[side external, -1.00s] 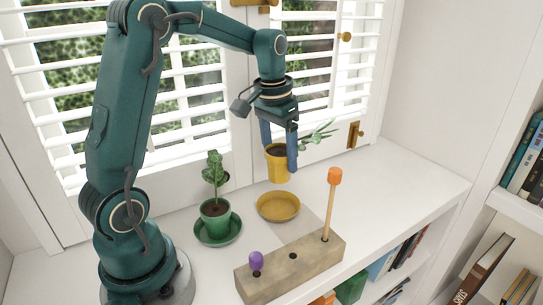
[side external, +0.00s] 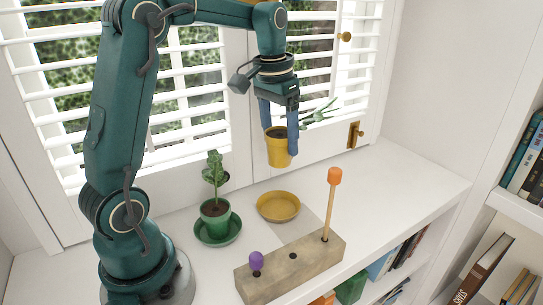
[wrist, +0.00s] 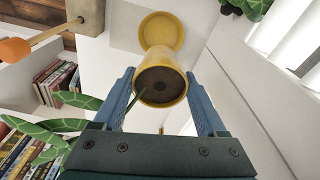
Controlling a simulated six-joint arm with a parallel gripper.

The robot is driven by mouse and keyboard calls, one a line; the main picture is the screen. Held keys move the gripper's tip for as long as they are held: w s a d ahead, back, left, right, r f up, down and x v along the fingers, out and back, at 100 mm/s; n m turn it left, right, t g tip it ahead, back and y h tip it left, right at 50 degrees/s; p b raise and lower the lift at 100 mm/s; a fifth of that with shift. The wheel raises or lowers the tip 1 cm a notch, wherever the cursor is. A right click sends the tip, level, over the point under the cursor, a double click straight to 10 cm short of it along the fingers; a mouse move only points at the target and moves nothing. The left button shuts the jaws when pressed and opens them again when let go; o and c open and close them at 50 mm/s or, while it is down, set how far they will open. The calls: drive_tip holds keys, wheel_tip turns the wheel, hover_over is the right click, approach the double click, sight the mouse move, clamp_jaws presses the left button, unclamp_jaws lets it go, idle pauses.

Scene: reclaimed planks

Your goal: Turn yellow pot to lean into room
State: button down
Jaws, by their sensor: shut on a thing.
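The yellow pot (side external: 278,152) is held in the air between the two blue fingers of my gripper (side external: 279,140), near the shuttered window. It also shows in the wrist view (wrist: 160,72), with dark soil inside. The pot is roughly upright. Its plant (side external: 318,114) leans out to the right, towards the window side; in the wrist view its leaves (wrist: 62,125) spread to the left. The yellow saucer (side external: 278,217) is empty on the white shelf, below the pot and apart from it. It shows beyond the pot in the wrist view (wrist: 176,22).
A green pot (side external: 215,211) with a leafy plant stands in a green saucer (side external: 218,241) to the left. A wooden block (side external: 290,268) with a purple-topped and a tall orange-topped stick (side external: 330,195) lies in front. The shelf at right is clear.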

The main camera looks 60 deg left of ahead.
drive_tip(key=shift+w, duration=0.1)
drive_tip(key=shift+w+a, duration=0.15)
drive_tip(key=shift+w, duration=0.1)
drive_tip(key=shift+m, duration=0.7)
drive_tip(key=f, duration=0.9)
drive_tip(key=shift+s+f, duration=0.25)
drive_tip(key=shift+s, duration=0.1)
drive_tip(key=shift+f, duration=1.45)
unclamp_jaws()
